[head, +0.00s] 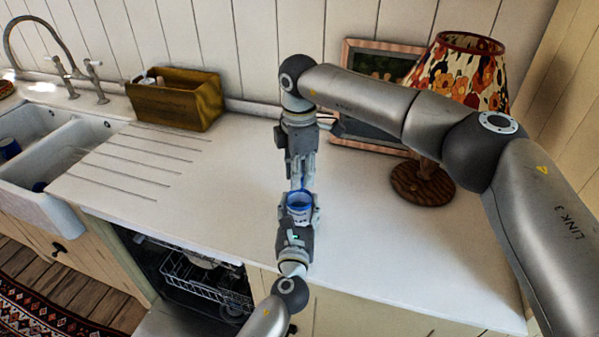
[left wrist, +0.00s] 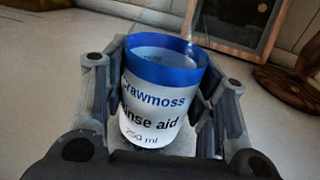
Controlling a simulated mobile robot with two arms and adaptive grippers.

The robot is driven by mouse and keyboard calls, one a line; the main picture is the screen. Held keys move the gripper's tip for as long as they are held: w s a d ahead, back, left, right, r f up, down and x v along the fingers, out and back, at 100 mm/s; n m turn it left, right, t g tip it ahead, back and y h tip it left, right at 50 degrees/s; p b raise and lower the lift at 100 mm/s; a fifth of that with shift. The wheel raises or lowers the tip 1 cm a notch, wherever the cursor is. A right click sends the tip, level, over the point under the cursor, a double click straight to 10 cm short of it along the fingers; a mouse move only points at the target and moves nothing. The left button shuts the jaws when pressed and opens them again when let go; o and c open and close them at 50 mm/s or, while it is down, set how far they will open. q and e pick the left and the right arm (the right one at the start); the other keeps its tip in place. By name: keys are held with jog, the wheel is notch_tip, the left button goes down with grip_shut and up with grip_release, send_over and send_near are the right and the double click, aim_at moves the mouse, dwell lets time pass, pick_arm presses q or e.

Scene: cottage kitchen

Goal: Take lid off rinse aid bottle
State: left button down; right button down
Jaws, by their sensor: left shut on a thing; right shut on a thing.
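The rinse aid bottle (left wrist: 152,110) is a white tub-shaped container with dark lettering and a broad blue band around its top. It is small in the head view (head: 299,209), at the counter's front part. My left gripper (head: 299,217) is shut on its body, with a finger on each side, and the bottle is roughly upright. My right gripper (head: 300,182) reaches down from behind, its fingertips close to the blue top. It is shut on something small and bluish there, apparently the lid. Whether the lid touches the bottle is too small to tell.
A wooden box (head: 175,98) stands at the back left beside the sink (head: 45,170). A flowered lamp (head: 460,75) and a leaning picture frame (head: 350,110) stand behind my right arm. An open dishwasher (head: 190,280) is below the counter.

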jog(key=n, duration=1.3)
jog(key=shift+n, duration=0.3)
jog(key=n, duration=0.7)
jog(key=shift+r, duration=0.1)
jog(key=n, duration=0.6)
jog(key=shift+n, duration=0.3)
jog(key=n, duration=1.9)
jog(key=shift+n, duration=0.4)
